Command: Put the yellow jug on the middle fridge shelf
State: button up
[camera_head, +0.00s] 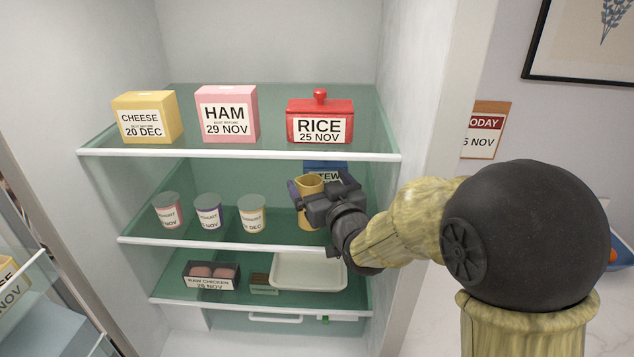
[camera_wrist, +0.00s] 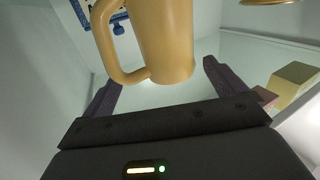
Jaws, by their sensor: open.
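The yellow jug (camera_head: 309,222) is at the right of the middle fridge shelf (camera_head: 180,240), apparently upright on it. My gripper (camera_head: 312,194) is open at the jug, reaching in from the right. It hides part of the jug. In the wrist view the jug (camera_wrist: 165,40) is between the two spread fingers of my gripper (camera_wrist: 160,82), with its handle to the left. A gap shows on each side of the jug's lower end. Whether a finger touches it cannot be told.
Several yogurt pots (camera_head: 208,212) stand left of the jug on the same shelf. A blue labelled box (camera_head: 325,166) is behind it. Cheese (camera_head: 146,118), ham (camera_head: 227,115) and rice (camera_head: 320,121) stand on the top shelf. Raw chicken (camera_head: 211,275) and a white tray (camera_head: 308,272) are below.

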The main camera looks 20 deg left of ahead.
jog(key=b+v, duration=0.3)
jog(key=v, duration=0.7)
jog(key=shift+s+d+f, duration=0.1)
jog(key=shift+s+d, duration=0.05)
dwell(0.3)
